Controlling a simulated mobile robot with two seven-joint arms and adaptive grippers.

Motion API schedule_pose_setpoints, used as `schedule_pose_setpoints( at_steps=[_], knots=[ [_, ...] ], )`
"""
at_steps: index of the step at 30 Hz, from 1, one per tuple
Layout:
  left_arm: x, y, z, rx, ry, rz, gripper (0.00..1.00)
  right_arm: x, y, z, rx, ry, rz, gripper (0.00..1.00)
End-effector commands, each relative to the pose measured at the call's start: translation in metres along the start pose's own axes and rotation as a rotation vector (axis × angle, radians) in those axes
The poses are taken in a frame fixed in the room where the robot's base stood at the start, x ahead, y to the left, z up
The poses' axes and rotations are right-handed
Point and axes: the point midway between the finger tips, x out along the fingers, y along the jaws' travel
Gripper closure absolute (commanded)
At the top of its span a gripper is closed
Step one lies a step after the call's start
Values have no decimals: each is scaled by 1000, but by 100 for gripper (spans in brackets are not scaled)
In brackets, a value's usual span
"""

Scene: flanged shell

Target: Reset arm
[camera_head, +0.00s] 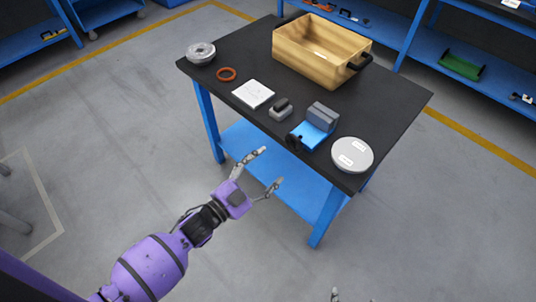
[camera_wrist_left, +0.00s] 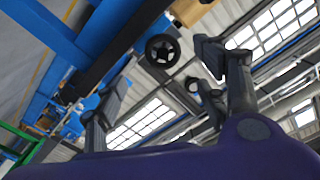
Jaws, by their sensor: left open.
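My left gripper (camera_head: 262,170) is open and empty, in front of the near edge of the black-topped table (camera_head: 395,105). Its two spread fingers also show in the left wrist view (camera_wrist_left: 160,75), with nothing between them that they touch. My purple left arm comes in from the lower left. A small fingertip-like part (camera_head: 335,294) shows at the bottom edge of the head view; it may be my right gripper, but its state cannot be told.
The table holds a wooden box (camera_head: 305,60), grey flanged part (camera_head: 201,53), orange ring (camera_head: 226,74), white card (camera_head: 253,93), small grey block (camera_head: 281,108), blue-grey fixture (camera_head: 315,127) and round silver disc (camera_head: 352,154). Blue shelves (camera_head: 420,50) stand behind. Floor left of the table is clear.

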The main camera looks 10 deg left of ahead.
Motion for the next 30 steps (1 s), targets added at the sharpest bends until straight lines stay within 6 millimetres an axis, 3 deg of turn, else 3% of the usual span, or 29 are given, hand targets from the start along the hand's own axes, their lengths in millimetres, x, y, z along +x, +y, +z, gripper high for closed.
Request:
schedule_pose_setpoints(
  at_steps=[7, 13, 15, 20, 23, 30],
  knots=[
    [0, 0, 1, -3, -4, 0, 34, 0, 0, 0, 1, 0, 0, 27],
    [4, -5, 16, -47, -105, -9, 34, 0, 0, 1, 1, -4, 0, 27],
    [-4, -5, 24, -107, -183, -34, 34, -1, 0, 0, 3, -6, -1, 27],
    [-57, 12, 49, -294, -404, -105, 34, -4, -4, -7, 7, -8, -9, 27],
    [-102, 29, 60, -411, -536, -152, 34, -7, -8, -14, 9, 0, -15, 27],
    [-232, 79, 69, -671, -828, -283, 34, -13, -14, -28, 7, 14, -31, 27]
  ],
)
